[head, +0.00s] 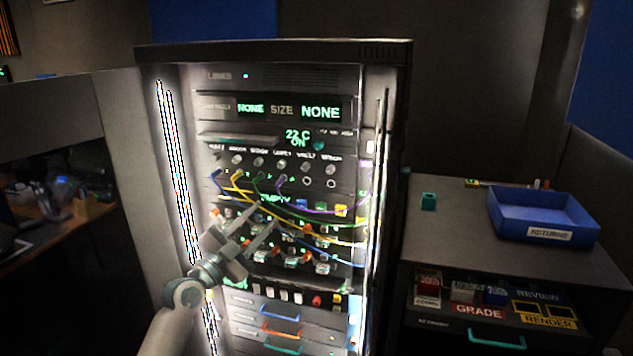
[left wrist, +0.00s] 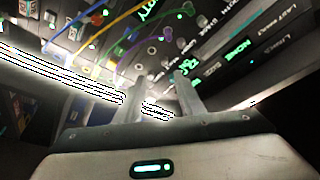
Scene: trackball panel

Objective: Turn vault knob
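The rack cabinet (head: 385,75) stands open in the middle of the head view. A row of small grey knobs crosses it under the 22 C display. The knob under the label that seems to read VAULT (head: 306,168) is second from the right in that row; the small lettering is blurred. My left gripper (head: 264,216) is open and empty, in front of the cabled rows, below and left of that knob. In the left wrist view its two fingers (left wrist: 161,82) are apart, with small knobs beyond the tips; I cannot tell which is the vault knob there. My right gripper is out of view.
Yellow, blue, green and purple cables (head: 320,222) loop across the rack below the knobs. Bright light strips run along the cabinet's sides. A blue tray (head: 535,205) and a small teal block (head: 428,201) sit on the right-hand cabinet top (head: 455,225).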

